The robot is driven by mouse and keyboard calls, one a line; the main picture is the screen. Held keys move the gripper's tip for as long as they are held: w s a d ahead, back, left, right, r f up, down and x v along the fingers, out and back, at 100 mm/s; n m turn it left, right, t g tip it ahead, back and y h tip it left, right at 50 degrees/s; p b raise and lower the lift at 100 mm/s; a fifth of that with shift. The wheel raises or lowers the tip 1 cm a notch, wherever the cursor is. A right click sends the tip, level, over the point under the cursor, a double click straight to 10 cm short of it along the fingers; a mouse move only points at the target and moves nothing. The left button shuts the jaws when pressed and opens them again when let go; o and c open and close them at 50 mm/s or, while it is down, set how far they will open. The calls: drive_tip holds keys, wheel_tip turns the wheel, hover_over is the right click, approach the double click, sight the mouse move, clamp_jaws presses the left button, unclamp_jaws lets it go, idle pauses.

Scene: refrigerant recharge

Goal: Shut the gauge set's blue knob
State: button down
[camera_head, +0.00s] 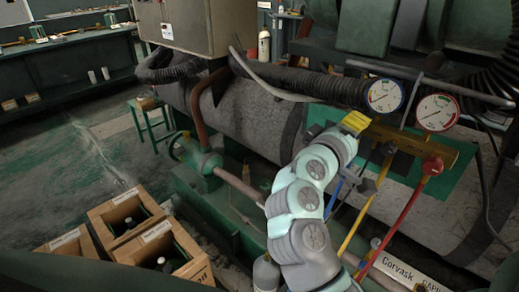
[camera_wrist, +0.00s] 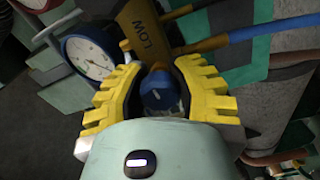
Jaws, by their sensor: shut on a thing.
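The gauge set has a brass manifold (camera_head: 411,140) on a green panel, with a blue-rimmed gauge (camera_head: 384,95) and a red-rimmed gauge (camera_head: 437,112) above it. In the wrist view, the blue knob (camera_wrist: 158,92) sits between the yellow fingers of my gripper (camera_wrist: 159,74), below the manifold's LOW marking (camera_wrist: 148,42). My gripper is shut on the blue knob. In the head view my gripper (camera_head: 354,122) is at the manifold's left end and hides the knob. The knob's turn position cannot be told.
A red knob (camera_head: 432,165) is at the manifold's right. Blue (camera_head: 334,195), yellow (camera_head: 366,214) and red (camera_head: 397,222) hoses hang below. A black corrugated hose (camera_head: 300,82) runs behind. Wooden crates (camera_head: 127,215) with bottles stand at lower left. Open floor lies at left.

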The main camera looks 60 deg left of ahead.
drive_tip(key=shift+r, duration=0.15)
drive_tip(key=c, duration=0.6)
unclamp_jaws()
drive_tip(key=shift+c, duration=0.2)
drive_tip(key=v, duration=1.2)
drive_tip(key=shift+s, duration=0.1)
